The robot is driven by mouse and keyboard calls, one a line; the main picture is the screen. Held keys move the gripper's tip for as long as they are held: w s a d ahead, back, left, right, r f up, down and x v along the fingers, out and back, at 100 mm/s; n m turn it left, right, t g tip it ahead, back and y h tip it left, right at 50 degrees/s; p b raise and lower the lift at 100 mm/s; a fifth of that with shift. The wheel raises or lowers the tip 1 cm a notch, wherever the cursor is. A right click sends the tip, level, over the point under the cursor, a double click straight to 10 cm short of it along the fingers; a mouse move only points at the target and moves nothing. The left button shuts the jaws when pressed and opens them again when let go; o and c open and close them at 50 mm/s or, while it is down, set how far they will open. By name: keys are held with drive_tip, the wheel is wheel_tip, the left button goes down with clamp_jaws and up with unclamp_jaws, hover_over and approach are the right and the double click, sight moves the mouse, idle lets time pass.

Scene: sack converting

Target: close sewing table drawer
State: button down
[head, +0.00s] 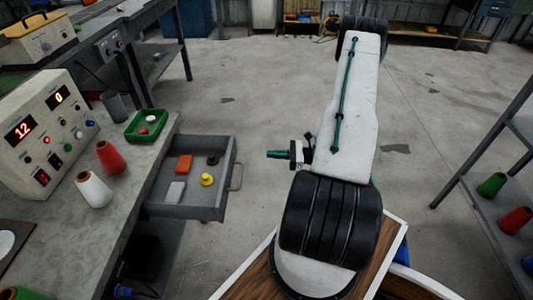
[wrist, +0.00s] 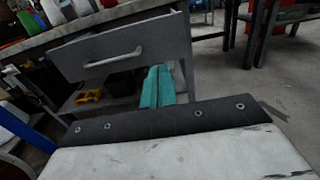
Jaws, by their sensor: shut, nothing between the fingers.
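The sewing table drawer (head: 225,200) is pulled well out from the grey sewing table (head: 150,160) on the left of the head view. Its bar handle (head: 237,177) faces my arm. In the wrist view the drawer front (wrist: 150,45) and its handle (wrist: 113,58) fill the upper left. My gripper (head: 269,154), with teal fingers, points left towards the drawer front, a short gap to the right of it. In the wrist view the closed fingers (wrist: 157,72) overlap the lower right part of the drawer front; nothing is between them.
The drawer holds an orange block (head: 184,164), a grey block (head: 176,191), a yellow piece (head: 207,179) and a dark disc (head: 212,160). Thread cones, a green tray (head: 147,125) and a control box (head: 45,130) stand on the table. A shelf (head: 490,212) stands right.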

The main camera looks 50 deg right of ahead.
sight(234, 152)
drive_tip(key=x, duration=1.1)
drive_tip(key=shift+a, duration=0.1)
drive_tip(key=shift+w+a, duration=0.25)
drive_tip(key=shift+w, duration=0.05)
